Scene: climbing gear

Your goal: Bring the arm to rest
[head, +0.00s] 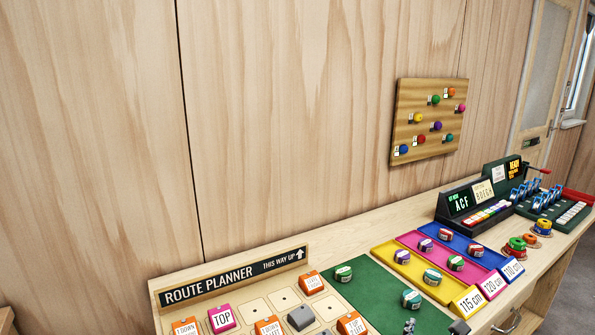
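Neither of my arms nor grippers shows clearly in the head view. A small dark grey object (409,326) at the bottom edge, on the green mat (375,290), is cut off and too small to identify.
Yellow (401,264), magenta (488,265) and blue (490,257) trays hold several rolled items. Beyond are the ACF display unit (461,203) and a green rack (560,217). A board with coloured knobs (430,90) hangs on the wall. Several bobbins (516,246) stand at right.

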